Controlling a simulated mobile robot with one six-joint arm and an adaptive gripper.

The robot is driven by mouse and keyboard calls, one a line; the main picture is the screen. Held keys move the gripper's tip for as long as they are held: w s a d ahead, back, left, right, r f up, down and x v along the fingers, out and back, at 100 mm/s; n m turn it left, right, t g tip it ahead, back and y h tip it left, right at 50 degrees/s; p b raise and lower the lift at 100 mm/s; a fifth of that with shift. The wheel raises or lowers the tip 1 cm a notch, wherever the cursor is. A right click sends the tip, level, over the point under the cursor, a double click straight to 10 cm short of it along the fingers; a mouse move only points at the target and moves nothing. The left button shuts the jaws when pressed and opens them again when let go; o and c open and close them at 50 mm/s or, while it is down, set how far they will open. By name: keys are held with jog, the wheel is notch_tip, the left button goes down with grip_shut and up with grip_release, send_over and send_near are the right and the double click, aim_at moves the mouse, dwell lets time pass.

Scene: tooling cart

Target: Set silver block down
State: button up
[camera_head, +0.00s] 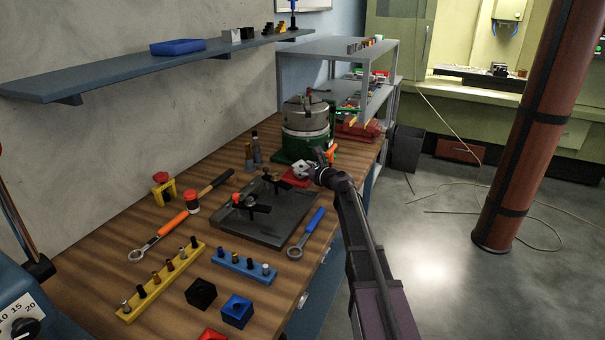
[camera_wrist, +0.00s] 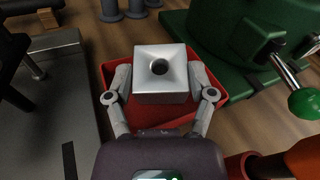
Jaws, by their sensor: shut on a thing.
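The silver block (camera_wrist: 160,72) is a square metal piece with a round hole in its top face. In the wrist view it sits between the two fingers of my gripper (camera_wrist: 160,92), which is shut on it. A red tray (camera_wrist: 117,109) lies directly below the block on the wooden bench. I cannot tell whether the block touches its floor. In the head view my gripper (camera_head: 311,172) and the silver block (camera_head: 302,168) are over the small red tray (camera_head: 293,180), beside the green machine base.
A green-based rotary chuck (camera_head: 305,128) stands just behind the tray. A dark metal plate with black clamps (camera_head: 262,216) lies to its left. A green-knobbed lever (camera_wrist: 303,102) is close on the right in the wrist view. A blue-handled wrench (camera_head: 307,232) lies nearer the front.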

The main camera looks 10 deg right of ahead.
jog(key=shift+w+f+b, duration=0.15)
jog(key=shift+f+b, duration=0.2)
jog(key=shift+f, duration=0.3)
jog(key=shift+w+r, duration=0.1)
jog(key=shift+r, duration=0.05)
jog(key=p, duration=0.1)
jog(key=g+p, duration=0.1)
jog(key=p, duration=0.1)
jog(key=shift+w+r+m, duration=0.2)
jog(key=shift+w+m, duration=0.15)
jog(key=shift+m, duration=0.05)
jog(key=shift+w+m+g+h+p, duration=0.3)
jog(key=shift+g+h+p, duration=0.2)
jog(key=shift+g+p, duration=0.5)
jog(key=shift+f+b, duration=0.4)
jog(key=shift+f, duration=0.1)
jog(key=shift+f, duration=0.15)
jog(key=o, duration=1.1)
jog(key=shift+c, duration=0.2)
jog(key=shift+s, duration=0.1)
jog(key=shift+r, duration=0.25)
